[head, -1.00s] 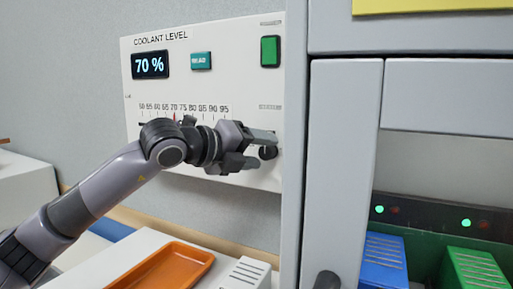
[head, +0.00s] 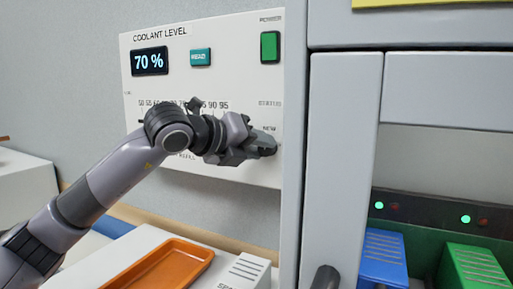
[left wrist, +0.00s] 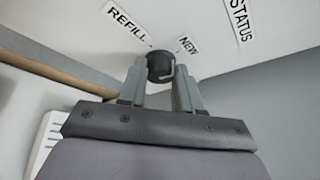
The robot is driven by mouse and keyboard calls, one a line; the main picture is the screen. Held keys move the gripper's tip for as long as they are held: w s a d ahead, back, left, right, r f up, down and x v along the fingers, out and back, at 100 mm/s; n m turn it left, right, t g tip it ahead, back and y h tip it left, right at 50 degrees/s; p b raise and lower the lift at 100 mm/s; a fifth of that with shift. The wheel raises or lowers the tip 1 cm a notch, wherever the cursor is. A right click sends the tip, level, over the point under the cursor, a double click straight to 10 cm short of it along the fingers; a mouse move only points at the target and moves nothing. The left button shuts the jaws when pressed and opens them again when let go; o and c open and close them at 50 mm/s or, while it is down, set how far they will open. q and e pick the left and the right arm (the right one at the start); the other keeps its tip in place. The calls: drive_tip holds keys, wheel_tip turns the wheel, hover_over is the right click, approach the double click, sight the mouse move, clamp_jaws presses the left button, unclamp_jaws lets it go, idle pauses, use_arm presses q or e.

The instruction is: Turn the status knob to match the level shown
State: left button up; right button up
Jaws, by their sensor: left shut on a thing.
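The coolant level panel (head: 228,80) is white and stands upright on the wall. Its display (head: 150,61) reads 70 %. A level scale runs below the display, and my left arm hides part of it. The black status knob (left wrist: 160,66) shows in the left wrist view, between the printed words REFILL (left wrist: 126,25) and NEW (left wrist: 188,45). The word STATUS (left wrist: 240,20) is printed farther right. My left gripper (head: 268,146) is at the panel's lower right, its two fingers shut on the knob, and it hides the knob in the head view. My right gripper is not in view.
A teal READ button (head: 200,58) and a green switch (head: 270,47) are on the panel. A grey cabinet frame (head: 294,120) stands close on the right. An orange tray (head: 160,265) lies below. Blue (head: 384,258) and green (head: 470,268) blocks sit in the cabinet.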

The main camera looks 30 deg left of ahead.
use_arm(q)
drive_tip(key=m+y, duration=0.2)
drive_tip(key=d+m+y+b, duration=0.1)
drive_tip(key=m+y, duration=0.1)
drive_tip(key=m, duration=0.1)
drive_tip(key=m+y+b, duration=0.1)
drive_tip(key=m+y, duration=0.1)
drive_tip(key=m, duration=0.1)
drive_tip(key=shift+d+r+g+y, duration=0.2)
drive_tip(key=shift+g+y, duration=0.1)
drive_tip(key=shift+g, duration=0.1)
idle(0.5)
drive_tip(key=o, duration=1)
drive_tip(key=shift+o, duration=0.2)
drive_tip(key=b+v, duration=0.1)
drive_tip(key=v, duration=0.6)
drive_tip(key=shift+b, duration=0.4)
